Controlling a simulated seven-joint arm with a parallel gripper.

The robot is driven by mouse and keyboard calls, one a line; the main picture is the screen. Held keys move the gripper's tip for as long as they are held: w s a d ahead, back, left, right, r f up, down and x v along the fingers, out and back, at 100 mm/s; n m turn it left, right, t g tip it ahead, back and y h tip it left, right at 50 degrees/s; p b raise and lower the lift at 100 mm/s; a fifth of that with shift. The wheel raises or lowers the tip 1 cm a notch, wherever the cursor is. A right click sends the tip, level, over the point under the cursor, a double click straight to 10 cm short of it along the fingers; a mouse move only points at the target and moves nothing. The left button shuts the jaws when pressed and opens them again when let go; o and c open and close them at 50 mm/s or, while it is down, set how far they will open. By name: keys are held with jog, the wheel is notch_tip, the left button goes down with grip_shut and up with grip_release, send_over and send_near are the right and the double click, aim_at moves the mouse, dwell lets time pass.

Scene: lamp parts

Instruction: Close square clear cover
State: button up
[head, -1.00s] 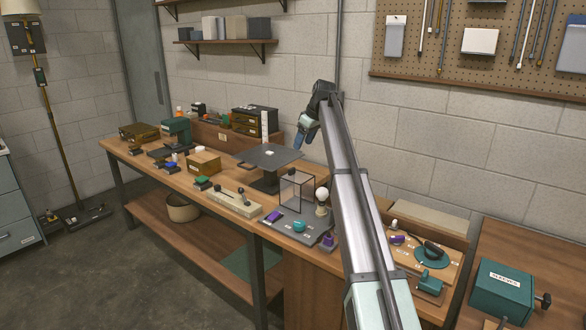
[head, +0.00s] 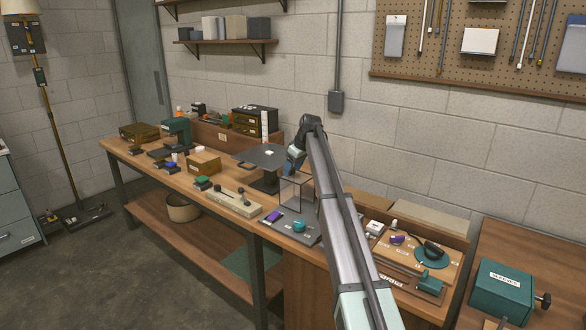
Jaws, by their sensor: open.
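The square clear cover (head: 293,193) is a see-through box with dark edges on the grey panel at the bench's right part. My gripper (head: 291,171) is at the cover's upper edge, pointing down, and is open. I cannot tell whether its fingers touch the cover or the small dark knob seen earlier at its top. My arm runs across the right side of the grey panel and hides part of it.
A teal knob (head: 299,226) and a purple part (head: 273,216) sit on the panel in front of the cover. A grey square plate on a stand (head: 262,155) rises close behind and left. A board with a teal disc (head: 432,254) lies right of my arm.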

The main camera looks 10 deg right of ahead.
jog(key=shift+c, duration=0.4)
grip_shut()
dwell(0.4)
